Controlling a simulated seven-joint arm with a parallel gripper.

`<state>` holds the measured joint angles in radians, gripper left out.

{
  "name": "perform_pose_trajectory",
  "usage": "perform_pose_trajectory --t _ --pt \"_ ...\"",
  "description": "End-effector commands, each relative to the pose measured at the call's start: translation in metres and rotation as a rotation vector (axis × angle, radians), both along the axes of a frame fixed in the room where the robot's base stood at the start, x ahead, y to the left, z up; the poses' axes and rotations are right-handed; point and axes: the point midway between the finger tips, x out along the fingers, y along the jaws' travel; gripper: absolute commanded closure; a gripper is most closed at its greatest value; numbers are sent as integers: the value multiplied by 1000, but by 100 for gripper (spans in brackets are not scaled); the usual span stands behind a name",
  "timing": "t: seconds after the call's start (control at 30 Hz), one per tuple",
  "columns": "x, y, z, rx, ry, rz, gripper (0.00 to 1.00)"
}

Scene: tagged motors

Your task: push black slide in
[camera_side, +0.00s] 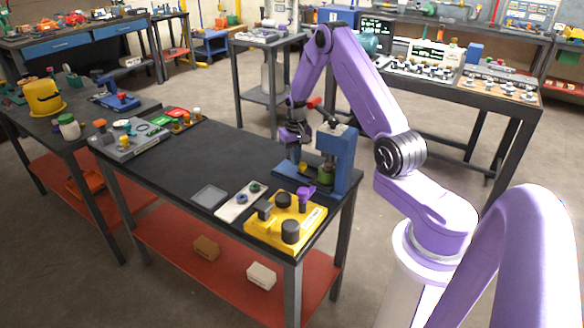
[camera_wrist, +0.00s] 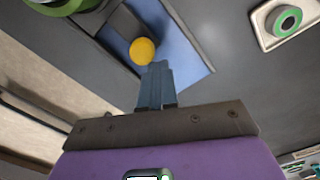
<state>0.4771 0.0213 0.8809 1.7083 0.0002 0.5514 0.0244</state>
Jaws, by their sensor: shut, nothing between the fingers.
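The black slide (camera_wrist: 122,32) shows in the wrist view as a dark bar on the blue base (camera_wrist: 185,42), with a round yellow knob (camera_wrist: 142,51) at its near end. In the side view the blue press (camera_side: 337,160) stands at the right end of the black table, and my gripper (camera_side: 296,165) is low beside its left side. In the wrist view my gripper (camera_wrist: 157,68) is shut and empty, its fingertips right by the yellow knob. I cannot tell whether they touch it. The slide is mostly hidden behind my gripper in the side view.
A yellow fixture (camera_side: 270,232) with black knobs stands at the table's front right. A white plate (camera_side: 232,208) with ringed parts and a grey square tray (camera_side: 209,196) lie left of it. A grey box (camera_side: 131,141) is at the far left. The table middle (camera_side: 215,155) is clear.

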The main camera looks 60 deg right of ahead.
Motion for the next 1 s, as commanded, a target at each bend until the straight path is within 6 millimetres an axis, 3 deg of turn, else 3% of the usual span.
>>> perform_pose_trajectory --t 0.27,1.0 --pt "-5 0 0 1 2 -1 100" --pt "19 0 7 0 0 -1 100"
